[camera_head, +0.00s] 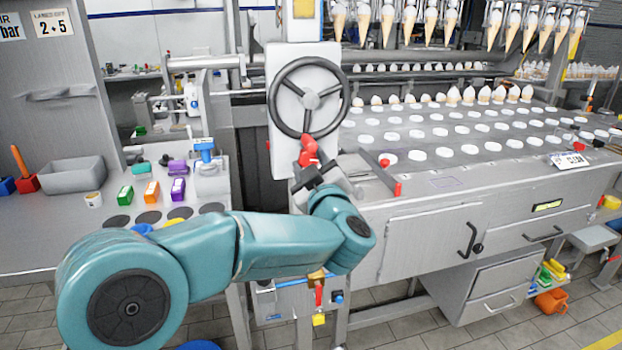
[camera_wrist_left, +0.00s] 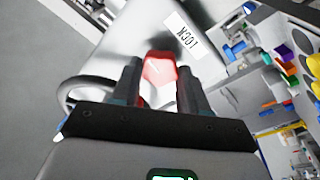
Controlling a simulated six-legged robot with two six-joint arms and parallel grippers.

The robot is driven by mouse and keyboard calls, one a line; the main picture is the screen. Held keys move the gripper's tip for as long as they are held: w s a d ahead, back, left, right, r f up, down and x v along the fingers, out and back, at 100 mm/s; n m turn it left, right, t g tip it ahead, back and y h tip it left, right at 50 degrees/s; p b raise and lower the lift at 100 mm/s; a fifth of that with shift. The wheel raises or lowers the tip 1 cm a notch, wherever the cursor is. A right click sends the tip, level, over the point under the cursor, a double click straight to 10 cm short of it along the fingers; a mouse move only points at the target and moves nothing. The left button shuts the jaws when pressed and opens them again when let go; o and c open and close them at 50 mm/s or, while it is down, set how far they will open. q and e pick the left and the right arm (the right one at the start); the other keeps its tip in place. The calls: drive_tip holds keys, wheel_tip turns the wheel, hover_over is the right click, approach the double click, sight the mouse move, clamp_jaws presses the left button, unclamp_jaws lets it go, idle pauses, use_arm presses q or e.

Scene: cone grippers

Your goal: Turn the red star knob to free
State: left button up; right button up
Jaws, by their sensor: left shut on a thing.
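The red star knob (camera_head: 308,146) sits on the light grey panel just below the dark handwheel (camera_head: 271,97). My left gripper (camera_head: 309,163) reaches up to it from below. In the left wrist view the red knob (camera_wrist_left: 160,66) is between the two dark fingers of my left gripper (camera_wrist_left: 159,78), which are shut on it. A white label (camera_wrist_left: 182,37) beside the knob reads LOCK, turned over in that view. Part of the knob is hidden by the fingers. My right gripper is in neither view.
The handwheel is close above my left gripper. A steel conveyor (camera_head: 440,170) with rows of white holes stands to the right. A grey bin (camera_head: 72,178) and small coloured blocks lie on the left bench. A red-handled lever (camera_head: 397,188) stands right of the gripper.

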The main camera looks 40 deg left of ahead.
use_arm(q)
drive_tip(key=shift+f+n+b, duration=0.15)
drive_tip(key=shift+n+b, duration=0.7)
drive_tip(key=shift+n, duration=0.25)
drive_tip(key=shift+g, duration=0.3)
drive_tip(key=o, duration=0.8)
drive_tip(key=shift+o, duration=1.3)
drive_tip(key=shift+s+d, duration=0.1)
drive_tip(key=v, duration=1.6)
drive_tip(key=shift+f+b, duration=0.25)
drive_tip(key=shift+b, duration=0.15)
